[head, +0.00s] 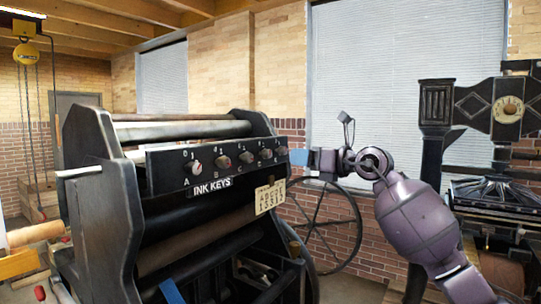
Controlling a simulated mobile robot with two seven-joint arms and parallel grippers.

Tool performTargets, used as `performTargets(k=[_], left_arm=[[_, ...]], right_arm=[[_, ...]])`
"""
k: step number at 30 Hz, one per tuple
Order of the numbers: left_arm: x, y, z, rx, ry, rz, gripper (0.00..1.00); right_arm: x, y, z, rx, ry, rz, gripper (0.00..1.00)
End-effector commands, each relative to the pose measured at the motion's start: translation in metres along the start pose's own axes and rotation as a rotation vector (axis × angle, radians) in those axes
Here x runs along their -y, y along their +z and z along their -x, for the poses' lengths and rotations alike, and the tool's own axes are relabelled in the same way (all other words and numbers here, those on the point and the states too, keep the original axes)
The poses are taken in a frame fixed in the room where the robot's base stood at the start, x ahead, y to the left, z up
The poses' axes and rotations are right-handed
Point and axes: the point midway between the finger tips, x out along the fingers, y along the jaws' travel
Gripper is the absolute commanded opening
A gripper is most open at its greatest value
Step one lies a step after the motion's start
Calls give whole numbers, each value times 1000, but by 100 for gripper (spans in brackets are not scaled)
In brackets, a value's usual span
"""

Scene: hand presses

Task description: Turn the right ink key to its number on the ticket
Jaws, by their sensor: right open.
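The ink key panel (166,168) is a dark bar across the press, with a row of several round knobs above the label INK KEYS (212,186). Knob A (195,167) is at the left end. The right ink key (281,151) is the last knob at the right end; its pointer is too small to read. The cream ticket (270,197) hangs below the panel's right end, with letters over a row of digits too small to read surely. My right gripper (298,157) is open, its blue fingers just right of the right key; contact cannot be told. My left gripper is not seen.
The press's dark side frames (104,215) and rollers surround the panel. A spoked wheel (325,225) stands behind my right arm. Another press (505,190) is at the far right. A yellow hoist (26,53) hangs at the left. A blue piece (172,292) shows at the bottom edge.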

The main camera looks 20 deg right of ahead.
Motion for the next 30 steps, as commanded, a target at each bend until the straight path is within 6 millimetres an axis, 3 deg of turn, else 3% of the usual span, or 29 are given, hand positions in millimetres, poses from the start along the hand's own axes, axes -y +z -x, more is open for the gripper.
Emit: performTargets(k=[16, 22, 30], left_arm=[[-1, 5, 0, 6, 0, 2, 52], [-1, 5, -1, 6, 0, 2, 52], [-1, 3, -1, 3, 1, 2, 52]], right_arm=[[-2, 0, -84, 3, 4, -5, 51], [-1, 0, -100, 2, 3, -4, 51], [-1, 0, -102, 3, 3, -2, 51]])
